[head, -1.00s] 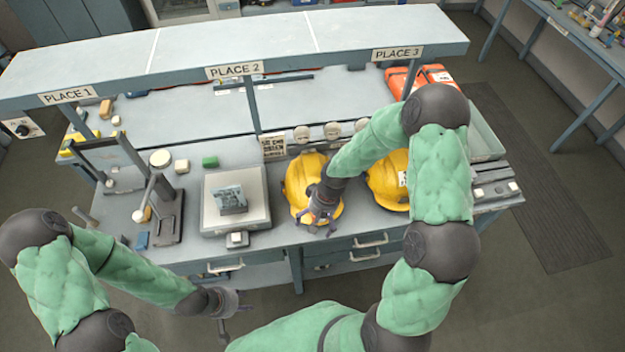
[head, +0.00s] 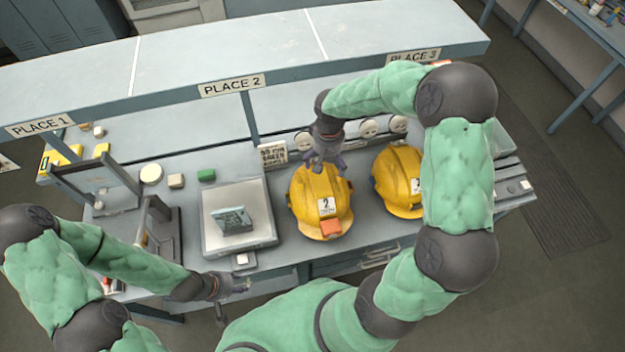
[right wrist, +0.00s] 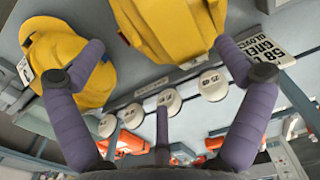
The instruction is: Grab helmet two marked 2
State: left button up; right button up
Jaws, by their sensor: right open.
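The yellow helmet marked 2 (head: 311,205) sits on the bench in the head view, with a white label and an orange patch on its near side. My right gripper (head: 325,168) is open at the far upper edge of this helmet; I cannot tell whether it touches. In the right wrist view, a yellow helmet (right wrist: 172,28) lies beyond and between the spread fingers of the gripper (right wrist: 160,52), with nothing between the fingertips. My left gripper (head: 240,285) is low near the bench front, away from the helmets; its fingers are too small to judge.
A second yellow helmet (head: 395,172) stands to the right, partly behind my right arm. A scale (head: 262,235) with a grey block is to the left. Round white discs (head: 368,128) line the back. An overhead shelf (head: 300,55) with place signs spans behind.

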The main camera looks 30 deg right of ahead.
aim_at(324, 179)
notch_tip(324, 179, down, 4)
jog(key=shift+f, duration=0.15)
jog(key=shift+w+a+f+p, duration=0.1)
jog(key=shift+w+f+p, duration=0.1)
jog(key=shift+f, duration=1.4)
jog(key=shift+w+f+p, duration=0.1)
jog(key=shift+w+f, duration=0.05)
jog(key=shift+f, duration=1.45)
jog(key=c, duration=1.4)
jog(key=shift+c, duration=0.5)
jog(key=shift+r, duration=0.2)
